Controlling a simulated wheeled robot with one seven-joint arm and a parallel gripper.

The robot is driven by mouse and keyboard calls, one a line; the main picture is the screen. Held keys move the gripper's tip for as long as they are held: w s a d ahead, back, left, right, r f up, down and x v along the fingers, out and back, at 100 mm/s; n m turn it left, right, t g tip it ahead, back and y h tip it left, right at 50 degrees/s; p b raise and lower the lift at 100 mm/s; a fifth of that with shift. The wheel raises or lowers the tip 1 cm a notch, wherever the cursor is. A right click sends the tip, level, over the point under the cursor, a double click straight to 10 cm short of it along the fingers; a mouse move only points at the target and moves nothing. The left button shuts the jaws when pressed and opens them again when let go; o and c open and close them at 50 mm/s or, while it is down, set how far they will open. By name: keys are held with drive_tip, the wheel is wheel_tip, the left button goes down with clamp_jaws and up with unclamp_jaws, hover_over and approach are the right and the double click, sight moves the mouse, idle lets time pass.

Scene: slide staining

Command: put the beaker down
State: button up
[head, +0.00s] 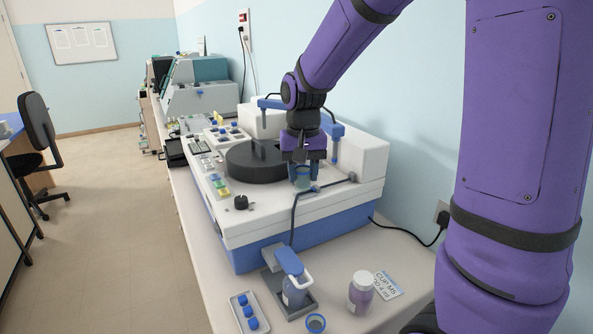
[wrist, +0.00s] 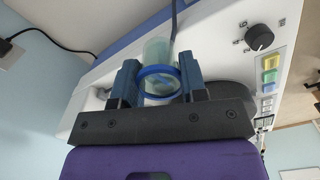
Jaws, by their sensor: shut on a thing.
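The beaker is a small clear cup with a blue rim. In the wrist view the beaker (wrist: 160,72) sits between the two dark blue fingers of my gripper (wrist: 159,84). In the head view my gripper (head: 303,168) points down over the front right part of the white and blue staining machine (head: 262,208). It is shut on the beaker (head: 303,182), which shows just below the fingers. I cannot tell whether the beaker's base touches the machine top.
A round dark lid (head: 257,163) is close left of my gripper. A bent dark tube (head: 325,186) is close right. In front on the bench stand a blue-topped dispenser (head: 291,281), a purple jar (head: 361,293), a blue-rimmed cup (head: 316,323) and a white tray (head: 238,309).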

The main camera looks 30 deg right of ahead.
drive_tip(key=w+d, duration=0.2)
drive_tip(key=w, duration=0.2)
drive_tip(key=w+d+f, duration=0.1)
drive_tip(key=w+d, duration=0.1)
drive_tip(key=w, duration=0.2)
drive_tip(key=w+d, duration=0.3)
drive_tip(key=w, duration=0.1)
drive_tip(key=shift+w+f, duration=0.2)
drive_tip(key=shift+w, duration=0.05)
drive_tip(key=shift+w+d+f, duration=0.1)
drive_tip(key=shift+w+d, duration=0.1)
drive_tip(key=shift+w, duration=0.05)
drive_tip(key=shift+f, duration=1.65)
drive_tip(key=shift+f, duration=0.65)
drive_tip(key=o, duration=0.9)
drive_tip(key=shift+r, duration=0.1)
